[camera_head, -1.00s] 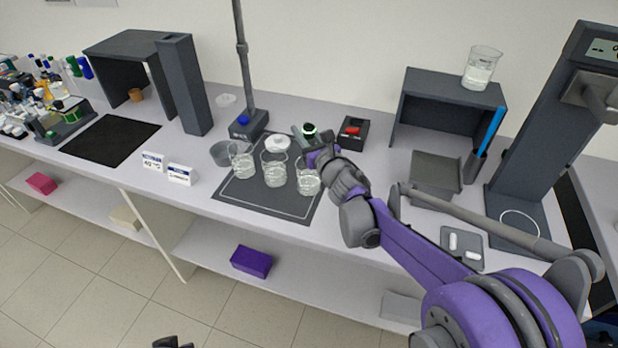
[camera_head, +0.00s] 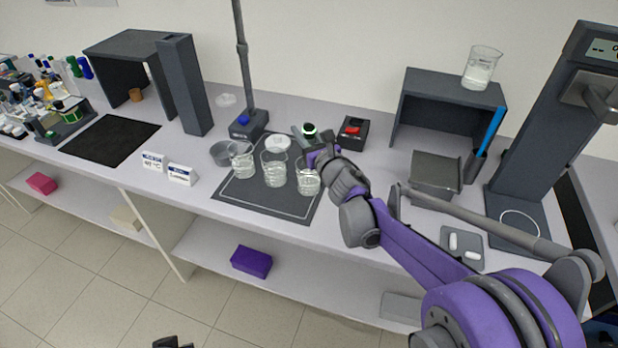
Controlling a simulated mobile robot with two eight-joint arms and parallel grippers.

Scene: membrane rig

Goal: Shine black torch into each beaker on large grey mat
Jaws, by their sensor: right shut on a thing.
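Three clear glass beakers with liquid stand in a row on the large grey mat (camera_head: 240,196): the left beaker (camera_head: 242,165), the middle beaker (camera_head: 274,172) and the right beaker (camera_head: 308,181). My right gripper (camera_head: 311,142) is just above and behind the right beaker, and its wrist partly covers that beaker's rim. It is shut on the black torch (camera_head: 310,129), whose green-ringed end shows above the fingers. The rest of the torch is hidden, and I cannot tell whether it is lit. A dark tip at the bottom edge looks like my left gripper (camera_head: 172,342).
A white-lidded dish (camera_head: 278,143) and a glass dish (camera_head: 221,153) sit behind the beakers. A stand with a blue knob (camera_head: 244,120) and a box with a red button (camera_head: 352,130) are behind the mat. Small label signs (camera_head: 181,174) stand left of it.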

